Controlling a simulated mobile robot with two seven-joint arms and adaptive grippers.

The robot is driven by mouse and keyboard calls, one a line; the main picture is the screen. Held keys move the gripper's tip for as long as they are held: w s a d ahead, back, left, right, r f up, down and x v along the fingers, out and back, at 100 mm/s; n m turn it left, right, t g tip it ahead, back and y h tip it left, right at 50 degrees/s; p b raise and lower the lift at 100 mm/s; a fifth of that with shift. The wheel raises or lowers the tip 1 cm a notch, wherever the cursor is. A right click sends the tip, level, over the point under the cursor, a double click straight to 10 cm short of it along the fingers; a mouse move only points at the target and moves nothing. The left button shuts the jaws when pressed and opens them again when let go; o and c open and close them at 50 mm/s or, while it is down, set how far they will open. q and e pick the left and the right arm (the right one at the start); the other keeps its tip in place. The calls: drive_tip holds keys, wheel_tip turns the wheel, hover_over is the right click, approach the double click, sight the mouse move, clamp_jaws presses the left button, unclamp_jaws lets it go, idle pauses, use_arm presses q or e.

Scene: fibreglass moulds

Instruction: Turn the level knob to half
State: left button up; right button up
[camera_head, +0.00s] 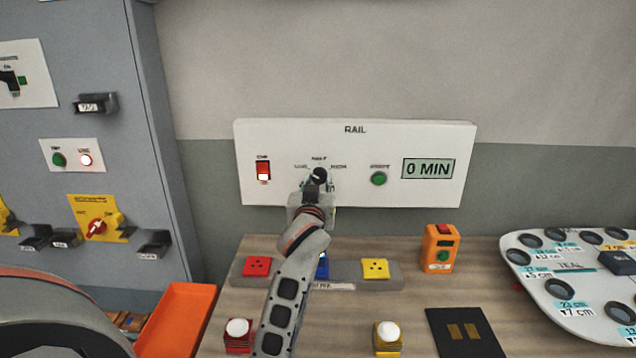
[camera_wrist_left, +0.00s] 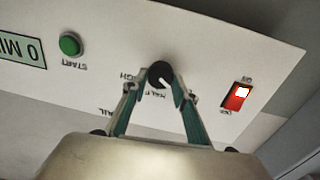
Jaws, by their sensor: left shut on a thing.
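The level knob (camera_head: 319,174) is a small black round knob on the white RAIL panel (camera_head: 220,0). It also shows in the left wrist view (camera_wrist_left: 160,74), which sees the panel upside down. Its white pointer mark slants toward the lower right there, near the HALF label and somewhat to its right. My left gripper (camera_head: 318,184) is at the panel, shut on the knob with one finger on each side (camera_wrist_left: 160,90). The gripper hides part of the knob's lower side in the head view. My right gripper is not in view.
The panel also carries a lit red switch (camera_head: 263,170), a green START button (camera_head: 378,178) and a display (camera_head: 428,168) reading 0 MIN. Below, a wooden table holds a grey socket strip (camera_head: 345,274) and an orange button box (camera_head: 440,248). A grey cabinet (camera_head: 120,150) stands left.

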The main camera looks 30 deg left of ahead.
use_arm(q)
drive_tip(key=m, duration=0.5)
drive_tip(key=shift+r, duration=0.2)
drive_tip(key=m, duration=0.6)
drive_tip(key=shift+g, duration=0.4)
drive_tip(key=o, duration=1.1)
drive_tip(key=shift+w, duration=0.1)
drive_tip(key=v, duration=1.2)
drive_tip(key=shift+d+f, duration=0.1)
